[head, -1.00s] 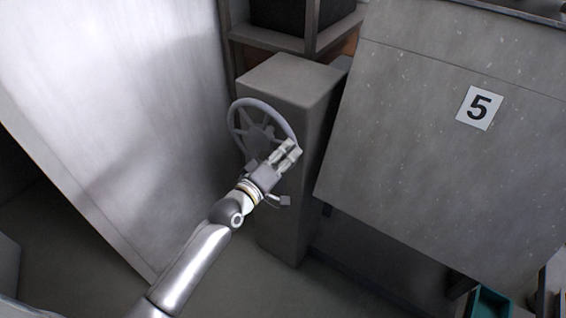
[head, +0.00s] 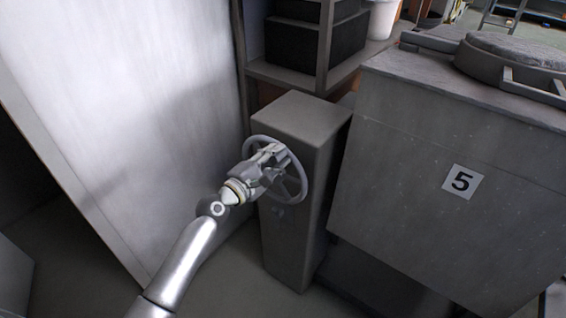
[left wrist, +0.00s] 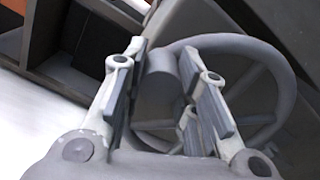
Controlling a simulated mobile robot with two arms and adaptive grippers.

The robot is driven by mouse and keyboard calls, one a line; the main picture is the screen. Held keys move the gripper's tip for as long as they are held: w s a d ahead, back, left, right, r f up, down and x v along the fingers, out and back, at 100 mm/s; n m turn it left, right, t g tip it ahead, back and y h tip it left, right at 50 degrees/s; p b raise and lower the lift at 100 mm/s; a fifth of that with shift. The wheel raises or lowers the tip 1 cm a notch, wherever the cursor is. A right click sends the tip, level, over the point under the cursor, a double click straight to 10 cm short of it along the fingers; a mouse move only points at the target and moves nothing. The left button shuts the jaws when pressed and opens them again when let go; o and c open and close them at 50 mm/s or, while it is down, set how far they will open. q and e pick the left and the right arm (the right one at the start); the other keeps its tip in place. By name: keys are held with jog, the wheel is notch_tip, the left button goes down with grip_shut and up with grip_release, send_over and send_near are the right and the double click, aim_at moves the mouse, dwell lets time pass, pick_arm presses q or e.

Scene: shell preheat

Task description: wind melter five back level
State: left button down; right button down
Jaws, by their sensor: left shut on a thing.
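Melter five (head: 400,180) is a large grey box with a black 5 on a white plate (head: 463,181); its front looks tilted in the head view, though the camera is angled too. A grey spoked handwheel (head: 306,185) sits on the face of a grey pillar (head: 325,190) left of the melter. My left gripper (head: 274,152) is shut on the handwheel at its upper part. In the left wrist view a grey cylindrical handle (left wrist: 162,68) lies between the fingers, with the wheel rim (left wrist: 262,55) curving to the right. My right gripper is not in view.
A pale panel (head: 120,100) stands close on the left. A shelf with dark boxes (head: 300,42) is behind the pillar. A round lid (head: 515,50) sits on the melter's top. Grey floor (head: 235,270) shows in front of the pillar.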

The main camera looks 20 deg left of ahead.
aim_at(270, 142)
pick_arm(q)
jog(key=shift+w+a+r+n+p, duration=0.1)
jog(key=shift+w+a+r+n, duration=0.15)
jog(key=shift+a+n, duration=0.5)
jog(key=shift+w+a+r+n+p, duration=0.1)
jog(key=shift+w+a+r+n, duration=0.15)
jog(key=shift+a+n, duration=0.5)
jog(key=shift+w+a+r+n+p, duration=0.15)
jog(key=shift+w+a+n, duration=0.15)
jog(key=shift+a+n, duration=0.4)
jog(key=c, duration=1.1)
grip_release()
jog(key=shift+f, duration=0.15)
jog(key=shift+c, duration=0.2)
jog(key=shift+d, duration=0.1)
jog(key=shift+s+a+f, duration=0.15)
jog(key=shift+s+a, duration=0.05)
jog(key=shift+s, duration=0.3)
jog(key=v, duration=1.1)
